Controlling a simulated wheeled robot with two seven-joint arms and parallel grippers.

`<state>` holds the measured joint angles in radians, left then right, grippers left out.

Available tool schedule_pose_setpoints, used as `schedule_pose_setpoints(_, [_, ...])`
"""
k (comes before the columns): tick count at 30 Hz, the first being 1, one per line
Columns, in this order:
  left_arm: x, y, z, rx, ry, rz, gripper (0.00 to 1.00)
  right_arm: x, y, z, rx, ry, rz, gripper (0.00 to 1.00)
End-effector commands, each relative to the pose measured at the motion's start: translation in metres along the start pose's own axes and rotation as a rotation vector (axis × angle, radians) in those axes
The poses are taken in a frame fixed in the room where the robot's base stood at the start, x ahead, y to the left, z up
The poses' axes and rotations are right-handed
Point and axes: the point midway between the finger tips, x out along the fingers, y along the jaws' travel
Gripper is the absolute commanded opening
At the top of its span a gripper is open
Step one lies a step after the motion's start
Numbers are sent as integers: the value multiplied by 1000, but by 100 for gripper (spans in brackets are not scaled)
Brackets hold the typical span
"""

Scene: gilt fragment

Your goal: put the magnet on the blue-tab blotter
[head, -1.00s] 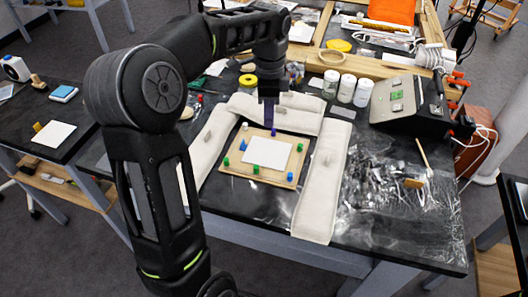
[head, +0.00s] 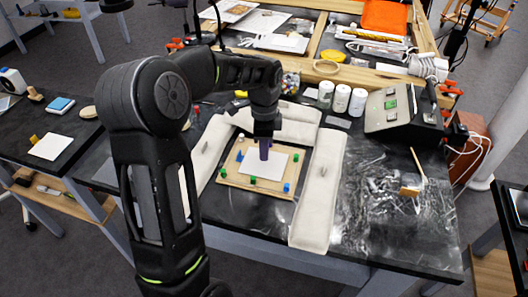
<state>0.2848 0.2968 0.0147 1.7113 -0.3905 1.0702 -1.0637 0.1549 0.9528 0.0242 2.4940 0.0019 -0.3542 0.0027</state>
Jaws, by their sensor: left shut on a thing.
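My left gripper (head: 264,139) points down over the wooden board (head: 228,176) on the middle bench. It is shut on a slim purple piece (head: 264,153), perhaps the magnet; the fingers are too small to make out. The piece's lower end overlaps the far part of the white sheet (head: 256,167) on the board; I cannot tell whether it touches. Green and blue pegs stand around the sheet, including a blue one (head: 287,187). A white card with a yellow tab (head: 48,148) lies on the left table. My right gripper is not in view.
Pale padded strips flank the board, one on the right (head: 316,190) and others left and behind. White bottles (head: 341,99) and a grey instrument box (head: 401,110) stand at the back right. Crumpled clear film (head: 385,195) covers the bench's right part.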

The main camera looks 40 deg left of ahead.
Motion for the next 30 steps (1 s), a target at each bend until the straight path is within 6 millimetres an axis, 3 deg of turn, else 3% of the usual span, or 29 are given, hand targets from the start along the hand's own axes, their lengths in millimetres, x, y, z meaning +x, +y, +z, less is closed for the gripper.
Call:
schedule_pose_setpoints(4, [16,0,0,0,-1,1,0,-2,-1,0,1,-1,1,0])
schedule_pose_setpoints(15, [20,0,0,1,0,0,0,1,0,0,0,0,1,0])
schedule_pose_setpoints(16, [20,0,0,1,0,-1,14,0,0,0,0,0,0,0])
schedule_pose_setpoints(23, [19,0,0,1,0,-1,32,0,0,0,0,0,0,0])
schedule_pose_setpoints(30, [19,0,0,1,0,-1,35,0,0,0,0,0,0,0])
